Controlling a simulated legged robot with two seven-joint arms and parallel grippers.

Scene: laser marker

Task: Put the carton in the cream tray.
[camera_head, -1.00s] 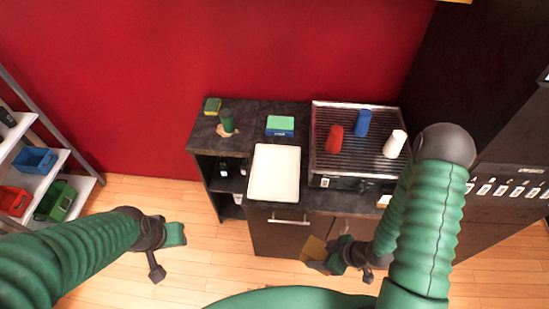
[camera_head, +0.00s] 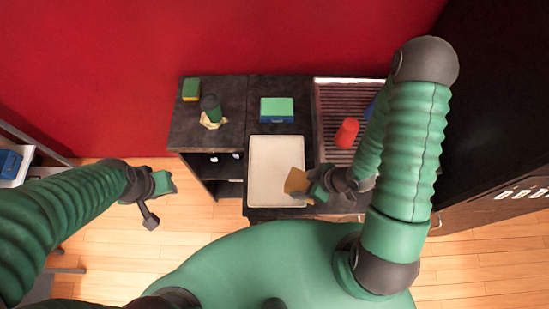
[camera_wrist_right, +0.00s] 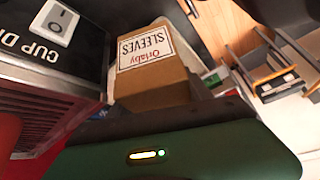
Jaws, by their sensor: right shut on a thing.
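The carton (camera_head: 297,181) is a small brown cardboard box. In the right wrist view the carton (camera_wrist_right: 150,75) shows a white label reading "Oriaby SLEEVES". My right gripper (camera_head: 311,186) is shut on it at the right edge of the cream tray (camera_head: 262,190). The carton overlaps the tray's right side in the head view; I cannot tell its height above it. The tray is shallow, rectangular and otherwise looks empty. My left gripper (camera_head: 158,198) is away to the left over the floor, empty, with its fingers apart.
A green-and-blue box (camera_head: 277,109) stands behind the tray. A green item (camera_head: 211,108) and a yellow-green sponge (camera_head: 191,89) are at the back left of the counter. A red cup (camera_head: 347,132) stands on the ridged machine top (camera_head: 335,100) to the right.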

